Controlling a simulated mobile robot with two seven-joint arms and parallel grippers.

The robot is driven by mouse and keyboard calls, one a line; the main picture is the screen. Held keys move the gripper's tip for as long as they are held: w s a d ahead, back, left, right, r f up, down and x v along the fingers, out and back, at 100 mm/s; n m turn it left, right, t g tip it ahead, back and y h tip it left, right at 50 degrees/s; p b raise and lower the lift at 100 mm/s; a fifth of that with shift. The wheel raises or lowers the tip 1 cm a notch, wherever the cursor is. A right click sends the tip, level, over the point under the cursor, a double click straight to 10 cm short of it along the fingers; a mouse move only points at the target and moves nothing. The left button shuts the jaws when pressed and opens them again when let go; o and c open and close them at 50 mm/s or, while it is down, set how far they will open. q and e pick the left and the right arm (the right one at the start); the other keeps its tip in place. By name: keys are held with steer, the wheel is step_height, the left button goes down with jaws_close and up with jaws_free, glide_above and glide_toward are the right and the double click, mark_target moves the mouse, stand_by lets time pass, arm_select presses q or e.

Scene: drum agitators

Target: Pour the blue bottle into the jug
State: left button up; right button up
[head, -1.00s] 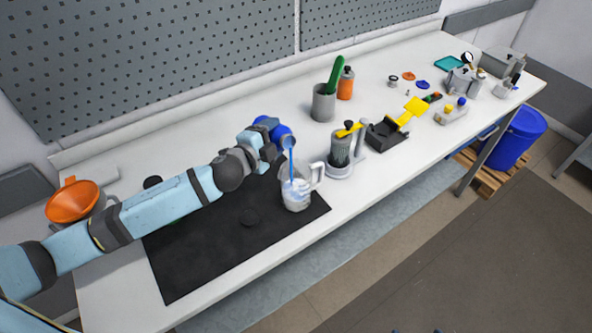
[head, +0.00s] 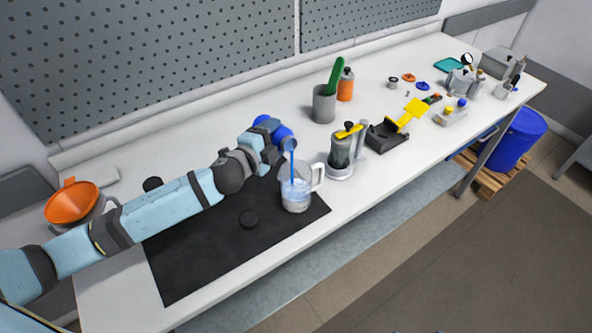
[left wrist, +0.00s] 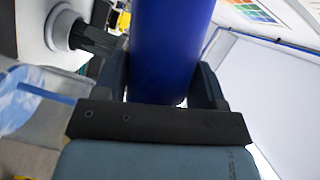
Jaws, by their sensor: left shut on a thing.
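My left gripper (head: 262,146) is shut on the blue bottle (head: 283,133), which is tilted with its mouth over the jug. The bottle also fills the top middle of the left wrist view (left wrist: 170,50), between the fingers (left wrist: 165,90). A blue stream runs from the mouth down into the clear jug (head: 297,192). The jug stands upright at the right end of the black mat, its handle to the right, with pale blue liquid in its lower part. In the left wrist view the jug (left wrist: 38,100) shows at the left edge with the stream. My right gripper is not in view.
A black cap (head: 250,219) lies on the black mat (head: 200,262). Right of the jug stands a grey holder (head: 341,158) with a yellow-handled tool. Behind are a grey cup (head: 324,104) and an orange bottle (head: 346,86). An orange funnel (head: 72,202) is at far left.

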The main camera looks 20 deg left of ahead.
arm_select(q)
steer(key=shift+s+d+r, duration=0.1)
steer(key=shift+d, duration=0.05)
steer(key=shift+r+m, duration=0.1)
steer(key=shift+m, duration=0.2)
stand_by(0.6)
steer(key=shift+s+d+r+t, duration=0.15)
steer(key=shift+d+t, duration=0.05)
steer(key=shift+t, duration=0.1)
stand_by(0.4)
steer(key=shift+r+m+b, duration=0.15)
steer(key=shift+m+b, duration=0.15)
steer(key=shift+m, duration=0.1)
stand_by(0.5)
